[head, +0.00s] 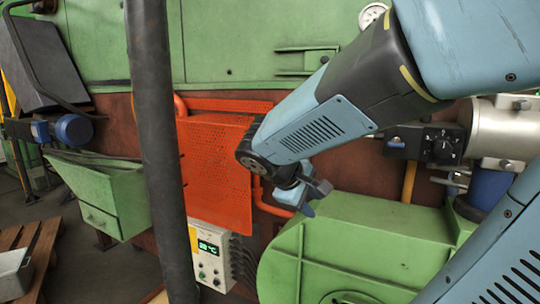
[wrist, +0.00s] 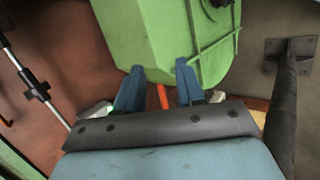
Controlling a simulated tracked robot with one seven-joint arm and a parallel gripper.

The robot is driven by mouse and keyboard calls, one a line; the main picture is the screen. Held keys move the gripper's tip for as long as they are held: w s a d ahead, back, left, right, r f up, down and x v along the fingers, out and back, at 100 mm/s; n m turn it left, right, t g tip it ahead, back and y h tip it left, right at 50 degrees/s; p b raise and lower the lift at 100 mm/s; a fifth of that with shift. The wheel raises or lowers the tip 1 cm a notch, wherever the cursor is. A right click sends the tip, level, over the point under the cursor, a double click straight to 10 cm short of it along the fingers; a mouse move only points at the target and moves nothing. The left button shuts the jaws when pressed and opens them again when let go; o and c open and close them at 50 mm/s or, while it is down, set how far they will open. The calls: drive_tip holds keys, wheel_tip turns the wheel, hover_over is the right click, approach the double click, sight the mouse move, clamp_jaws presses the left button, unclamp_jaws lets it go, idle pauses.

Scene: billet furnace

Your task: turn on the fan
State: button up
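A green rounded housing (head: 355,245), which looks like the fan casing, stands at the lower right in the head view. A green housing (wrist: 165,35) also fills the top middle of the wrist view. A pale control box (head: 210,255) with a lit green display and small knobs or buttons is left of the casing, low on the wall. My gripper (head: 312,197) is above the casing's upper left edge, to the upper right of the box. In the wrist view its two blue fingers (wrist: 159,82) are apart, with nothing held between them. Which control is the fan's switch cannot be told.
A red perforated panel (head: 215,165) and orange pipes are behind my gripper. A thick dark vertical pipe (head: 158,150) stands left of the box. A green hopper (head: 100,195) is further left. Valves and a metal cylinder (head: 500,130) are at the right.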

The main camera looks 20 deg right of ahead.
drive_tip(key=w+r+n+t+h, duration=0.2)
drive_tip(key=w+n+t+h, duration=0.55)
drive_tip(key=w+n, duration=1)
drive_tip(key=w+d+m+t+y, duration=0.1)
drive_tip(key=w+d+m, duration=0.3)
drive_tip(key=w+d, duration=0.6)
drive_tip(key=shift+w, duration=0.7)
drive_tip(key=shift+d+f, duration=0.1)
drive_tip(key=shift+c, duration=0.3)
